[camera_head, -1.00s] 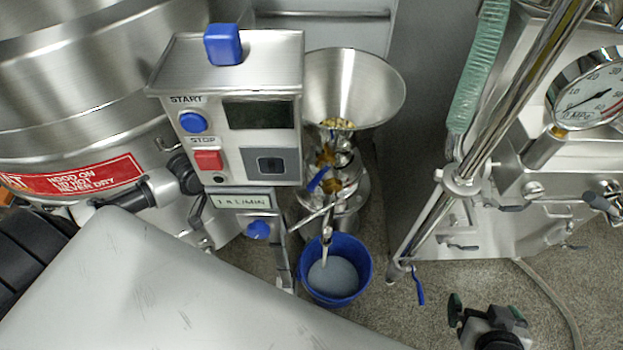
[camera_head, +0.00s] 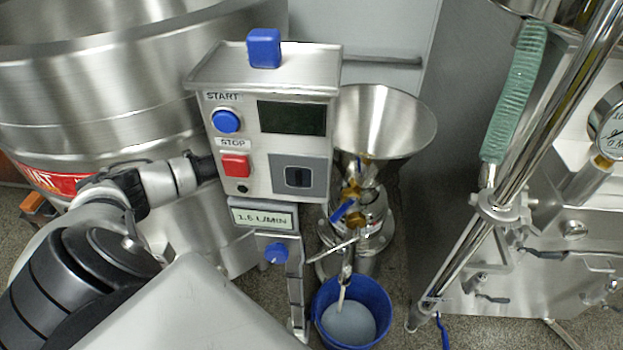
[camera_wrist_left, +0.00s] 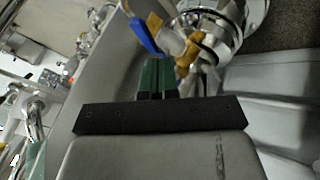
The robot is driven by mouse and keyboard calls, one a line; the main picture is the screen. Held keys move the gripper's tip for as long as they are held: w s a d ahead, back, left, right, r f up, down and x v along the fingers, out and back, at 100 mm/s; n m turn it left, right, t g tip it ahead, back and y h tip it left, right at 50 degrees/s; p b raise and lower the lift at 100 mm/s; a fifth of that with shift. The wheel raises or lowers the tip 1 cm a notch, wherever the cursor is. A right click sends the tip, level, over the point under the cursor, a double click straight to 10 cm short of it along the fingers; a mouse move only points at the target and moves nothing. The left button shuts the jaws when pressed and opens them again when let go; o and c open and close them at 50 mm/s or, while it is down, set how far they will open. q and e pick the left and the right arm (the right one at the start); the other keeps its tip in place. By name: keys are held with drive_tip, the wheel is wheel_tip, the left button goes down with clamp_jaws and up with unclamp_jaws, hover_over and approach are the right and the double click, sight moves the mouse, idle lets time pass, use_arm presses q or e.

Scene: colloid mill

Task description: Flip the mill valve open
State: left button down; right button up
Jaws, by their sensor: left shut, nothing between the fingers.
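The mill valve shows in the head view as a small blue lever (camera_head: 342,210) on a brass body (camera_head: 351,190), below the steel hopper (camera_head: 385,118). The lever slants. In the left wrist view the blue lever (camera_wrist_left: 143,34) lies just beyond the fingertips, beside brass fittings (camera_wrist_left: 187,52). My left gripper (camera_wrist_left: 157,64) is shut with its green-tipped fingers together and empty. Its tips look close to the lever, but I cannot tell whether they touch it. In the head view my left arm passes behind the control box and its gripper is hidden. My right gripper is not in view.
The control box (camera_head: 224,177) with start and stop buttons stands in front of the mill. A blue bucket (camera_head: 321,319) sits under the outlet. A large steel kettle (camera_head: 110,115) is at left, and a steel machine (camera_head: 540,285) with pipes stands at right.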

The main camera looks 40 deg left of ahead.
sight(339, 213)
use_arm(q)
drive_tip(key=b+x, duration=0.1)
drive_tip(key=x, duration=0.4)
drive_tip(key=shift+d+f, duration=0.1)
drive_tip(key=shift+f, duration=0.1)
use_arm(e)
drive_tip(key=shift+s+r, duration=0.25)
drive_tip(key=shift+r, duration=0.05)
